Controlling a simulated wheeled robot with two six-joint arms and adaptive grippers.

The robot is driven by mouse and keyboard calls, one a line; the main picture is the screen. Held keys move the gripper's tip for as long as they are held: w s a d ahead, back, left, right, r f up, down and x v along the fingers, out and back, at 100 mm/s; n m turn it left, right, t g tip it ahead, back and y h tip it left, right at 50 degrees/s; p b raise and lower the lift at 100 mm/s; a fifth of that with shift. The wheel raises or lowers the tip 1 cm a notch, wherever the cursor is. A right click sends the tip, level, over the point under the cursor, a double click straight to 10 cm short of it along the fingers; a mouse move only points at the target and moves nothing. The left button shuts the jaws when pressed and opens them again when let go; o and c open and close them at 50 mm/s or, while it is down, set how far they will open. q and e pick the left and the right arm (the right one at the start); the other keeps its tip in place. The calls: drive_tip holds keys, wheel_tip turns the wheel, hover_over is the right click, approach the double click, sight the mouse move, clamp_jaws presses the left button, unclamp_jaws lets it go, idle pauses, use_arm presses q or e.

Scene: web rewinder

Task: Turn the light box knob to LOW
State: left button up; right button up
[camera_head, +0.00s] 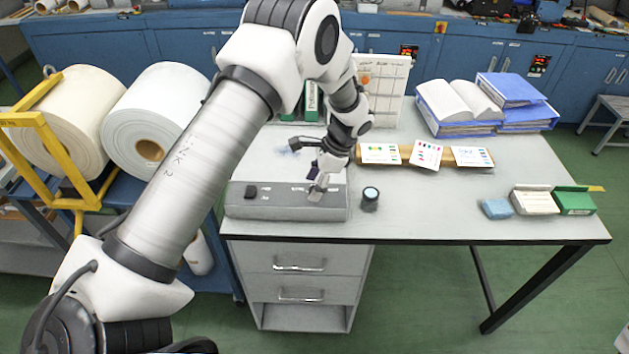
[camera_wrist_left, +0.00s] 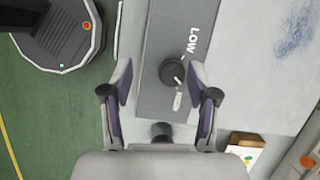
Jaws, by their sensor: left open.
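The grey light box (camera_head: 285,213) lies along the left front of the table. In the left wrist view its panel (camera_wrist_left: 160,105) carries a round black knob (camera_wrist_left: 172,72). The word LOW is printed up and to the right of the knob, with another label, too small to read surely, below it. A small light mark shows at the knob's lower right edge. My left gripper (camera_head: 316,192) is above the right part of the box and hides the knob in the head view. Its fingers (camera_wrist_left: 160,85) are open on both sides of the knob, apparently not touching it.
A small dark cylinder (camera_head: 370,199) stands just right of the box. Colour cards (camera_head: 427,154) stand behind; binders (camera_head: 510,95) lie at the back. The table's middle right is clear.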

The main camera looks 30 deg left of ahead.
use_arm(q)
drive_tip(key=w+f, duration=0.3)
drive_tip(key=shift+a+f, duration=0.15)
drive_tip(key=shift+f, duration=0.15)
drive_tip(key=shift+s+r, duration=0.5)
drive_tip(key=shift+s, duration=0.15)
drive_tip(key=c, duration=1)
clamp_jaws()
drive_tip(key=shift+w+f, duration=0.1)
drive_tip(key=shift+f, duration=0.05)
use_arm(e)
drive_tip(key=shift+w+f, duration=0.15)
drive_tip(key=shift+w, duration=0.75)
